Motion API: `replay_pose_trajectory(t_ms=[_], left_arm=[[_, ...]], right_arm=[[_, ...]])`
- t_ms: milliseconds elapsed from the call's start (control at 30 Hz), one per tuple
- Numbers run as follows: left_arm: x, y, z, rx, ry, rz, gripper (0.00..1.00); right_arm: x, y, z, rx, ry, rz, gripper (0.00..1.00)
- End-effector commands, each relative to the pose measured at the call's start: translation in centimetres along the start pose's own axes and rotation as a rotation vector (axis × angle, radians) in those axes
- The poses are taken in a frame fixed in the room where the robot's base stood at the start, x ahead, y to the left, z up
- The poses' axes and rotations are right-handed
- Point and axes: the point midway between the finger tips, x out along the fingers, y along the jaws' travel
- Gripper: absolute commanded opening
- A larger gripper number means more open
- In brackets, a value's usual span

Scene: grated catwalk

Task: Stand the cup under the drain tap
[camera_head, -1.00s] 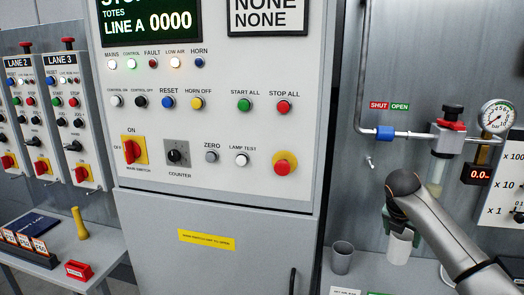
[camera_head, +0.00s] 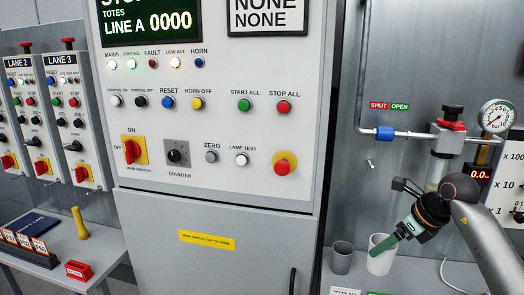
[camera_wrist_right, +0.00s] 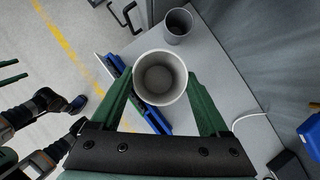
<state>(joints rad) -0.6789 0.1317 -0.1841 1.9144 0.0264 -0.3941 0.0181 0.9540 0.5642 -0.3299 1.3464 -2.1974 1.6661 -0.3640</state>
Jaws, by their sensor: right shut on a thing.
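A white cup (camera_head: 380,258) is upright between the green fingers of my right gripper (camera_head: 393,248), which is shut on it. In the right wrist view I look down into the empty cup (camera_wrist_right: 160,78), with the green fingers of the right gripper (camera_wrist_right: 161,98) on both sides. I cannot tell whether its base touches the bench. A filter unit with a red-and-black top and clear bowl (camera_head: 437,172) hangs on the pipe, up and right of the cup. My right gripper and wrist hide whatever is under the bowl. Green finger-like parts show at the wrist view's left edge, cut off.
A grey cup (camera_head: 342,258) stands on the bench just left of the white cup. A small fitting (camera_head: 370,163) sticks out of the wall panel. A pressure gauge (camera_head: 497,116) and a small red-digit display (camera_head: 480,174) are at the right. A control cabinet (camera_head: 215,240) bounds the bench on the left.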

Motion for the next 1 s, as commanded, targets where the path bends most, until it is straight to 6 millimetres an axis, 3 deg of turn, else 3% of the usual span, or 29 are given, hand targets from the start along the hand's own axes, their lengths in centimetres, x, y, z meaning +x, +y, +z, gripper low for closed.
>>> replay_pose_trajectory(t_ms=[467,1000], left_arm=[[0.0,0.0,0.0,0.0,-0.001,0.0,0.77],[0.0,0.0,0.0,-0.001,-0.001,0.0,0.77]], right_arm=[[-4.4,5.6,-0.1,-0.882,0.003,0.507,0.0],[-7.0,7.8,-1.0,-1.336,0.006,0.763,0.0]])
